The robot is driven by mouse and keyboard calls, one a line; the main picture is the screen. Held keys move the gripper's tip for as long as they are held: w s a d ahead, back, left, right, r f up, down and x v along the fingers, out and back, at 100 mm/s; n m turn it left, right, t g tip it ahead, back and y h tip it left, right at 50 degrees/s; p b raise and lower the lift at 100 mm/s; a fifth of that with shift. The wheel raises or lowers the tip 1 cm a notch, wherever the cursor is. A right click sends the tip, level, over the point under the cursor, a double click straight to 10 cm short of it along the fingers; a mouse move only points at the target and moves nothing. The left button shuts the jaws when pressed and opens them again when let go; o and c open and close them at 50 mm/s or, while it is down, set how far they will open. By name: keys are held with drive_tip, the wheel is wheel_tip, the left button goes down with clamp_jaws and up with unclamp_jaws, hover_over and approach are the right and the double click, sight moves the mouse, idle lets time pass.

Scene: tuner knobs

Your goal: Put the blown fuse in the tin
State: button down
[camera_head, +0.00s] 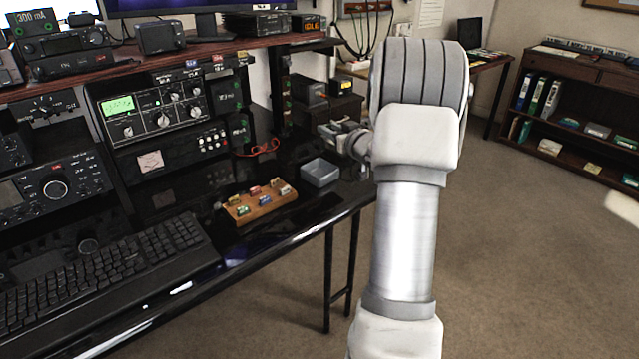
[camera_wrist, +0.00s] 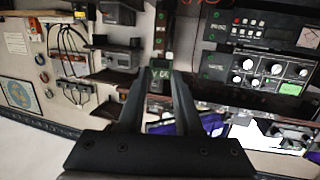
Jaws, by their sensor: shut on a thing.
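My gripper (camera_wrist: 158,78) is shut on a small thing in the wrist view. A greenish patch with pale markings shows between the fingertips, but I cannot tell whether it is the held thing or gear behind it, nor whether it is the blown fuse. In the head view my arm hides most of the gripper. The open grey square tin (camera_head: 321,172) stands on the black bench, left of my arm. I cannot make out the tin in the wrist view. A wooden block (camera_head: 262,210) with several small coloured pieces lies left of the tin.
A black keyboard (camera_head: 105,262) lies at the bench's front left. A radio with a green display (camera_head: 150,105) sits in the rack behind, and shows upside down in the wrist view (camera_wrist: 275,68). A dark shelf (camera_head: 200,48) overhangs the bench. Carpeted floor lies right.

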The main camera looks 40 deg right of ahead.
wheel_tip(320, 180, down, 6)
drive_tip(key=b, duration=0.4)
drive_tip(key=shift+b, duration=0.4)
drive_tip(key=c, duration=0.5)
unclamp_jaws()
drive_tip(key=p+v, duration=0.4)
drive_tip(key=v, duration=1.3)
drive_tip(key=shift+s, duration=0.25)
drive_tip(key=shift+w, duration=0.1)
